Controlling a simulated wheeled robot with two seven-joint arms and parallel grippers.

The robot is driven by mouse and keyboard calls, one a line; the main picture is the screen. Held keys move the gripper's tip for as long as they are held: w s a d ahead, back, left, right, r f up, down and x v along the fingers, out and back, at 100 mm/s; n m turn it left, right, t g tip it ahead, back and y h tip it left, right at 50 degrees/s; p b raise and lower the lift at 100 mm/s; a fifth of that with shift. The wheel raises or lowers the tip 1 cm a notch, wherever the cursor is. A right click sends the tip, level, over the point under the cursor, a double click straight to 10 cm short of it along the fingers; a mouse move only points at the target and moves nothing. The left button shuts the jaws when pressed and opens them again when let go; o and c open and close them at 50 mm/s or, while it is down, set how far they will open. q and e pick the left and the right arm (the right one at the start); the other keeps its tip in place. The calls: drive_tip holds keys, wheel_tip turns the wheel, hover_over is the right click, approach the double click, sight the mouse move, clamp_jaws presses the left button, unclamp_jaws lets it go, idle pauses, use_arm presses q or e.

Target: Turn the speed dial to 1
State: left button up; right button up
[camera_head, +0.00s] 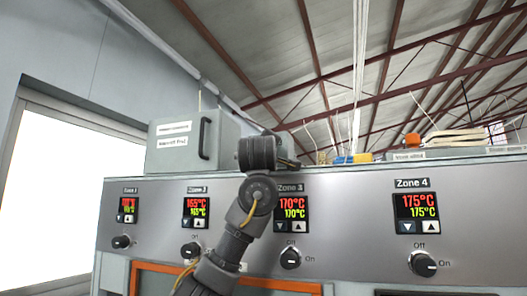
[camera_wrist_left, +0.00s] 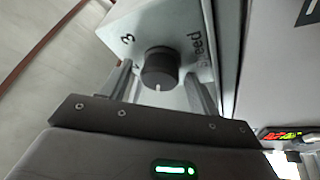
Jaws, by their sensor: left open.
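The black speed dial (camera_wrist_left: 160,68) sits on a light grey panel (camera_wrist_left: 114,24) marked "Speed" and "3" in the left wrist view. A white pointer mark on the dial faces down the picture, towards my gripper body; the number there is hidden. My left gripper (camera_wrist_left: 159,84) is open, with one finger on each side of the dial; I cannot tell whether they touch it. In the head view the left gripper (camera_head: 285,160) is at the top edge of the control cabinet, its fingertips unclear. The speed dial is not visible there. My right gripper is not in view.
The steel cabinet front (camera_head: 345,210) carries several zone displays and On/Off knobs, such as the Zone 4 knob (camera_head: 423,265). A grey box (camera_head: 185,142) with a black handle stands on top at left.

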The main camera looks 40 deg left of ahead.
use_arm(q)
drive_tip(key=b+v, duration=0.7)
drive_tip(key=v, duration=0.3)
drive_tip(key=shift+s+d+f, duration=0.15)
drive_tip(key=shift+s+d, duration=0.1)
drive_tip(key=shift+s, duration=0.05)
